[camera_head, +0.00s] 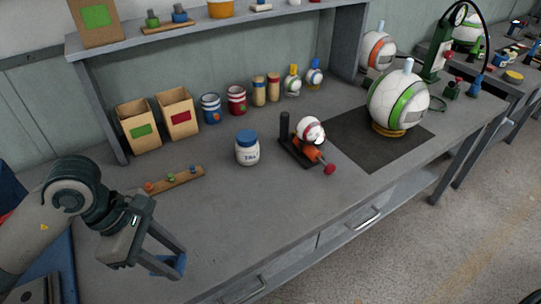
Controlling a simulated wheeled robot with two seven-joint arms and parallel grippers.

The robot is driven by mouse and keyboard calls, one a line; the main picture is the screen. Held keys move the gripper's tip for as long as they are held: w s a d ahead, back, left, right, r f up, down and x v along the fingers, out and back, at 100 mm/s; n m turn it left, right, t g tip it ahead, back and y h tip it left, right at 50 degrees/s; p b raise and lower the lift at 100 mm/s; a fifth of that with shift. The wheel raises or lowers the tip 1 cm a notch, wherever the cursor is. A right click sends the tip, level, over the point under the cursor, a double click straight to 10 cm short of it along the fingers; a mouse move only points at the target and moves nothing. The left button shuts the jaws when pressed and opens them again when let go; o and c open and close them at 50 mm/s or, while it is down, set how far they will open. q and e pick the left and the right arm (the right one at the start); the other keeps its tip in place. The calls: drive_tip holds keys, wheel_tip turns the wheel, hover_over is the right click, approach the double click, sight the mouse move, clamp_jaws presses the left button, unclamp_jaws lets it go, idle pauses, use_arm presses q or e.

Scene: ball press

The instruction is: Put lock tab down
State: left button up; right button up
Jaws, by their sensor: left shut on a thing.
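My left gripper (168,264) comes in from the left and hangs at the front left of the grey workbench (225,225). Its fingers point down and to the right. They are shut on a small blue piece (160,268), partly hidden by the fingers. It looks like the lock tab, but its full shape cannot be told. I cannot tell whether it touches the bench. A wooden strip (180,180) with small orange, green and blue pieces lies behind the gripper. My right gripper is not in view.
A white jar with a blue lid (247,150) stands mid-bench. A black press with a small ball (310,130) is right of it. A large white-green ball (397,102) sits on a dark mat (365,148). Cardboard boxes (139,126) and cans line the back. The front middle is clear.

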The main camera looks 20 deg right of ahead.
use_arm(q)
drive_tip(key=shift+s+d+r+n+t, duration=0.25)
drive_tip(key=shift+d+n+t, duration=0.2)
drive_tip(key=shift+n, duration=0.6)
drive_tip(key=shift+s+d+r+n+t, duration=0.1)
drive_tip(key=shift+d+r+n+t, duration=0.25)
drive_tip(key=shift+n, duration=0.75)
drive_tip(key=shift+s+d+r+n+t, duration=0.2)
drive_tip(key=shift+d+n+t, duration=0.3)
drive_tip(key=shift+n, duration=0.55)
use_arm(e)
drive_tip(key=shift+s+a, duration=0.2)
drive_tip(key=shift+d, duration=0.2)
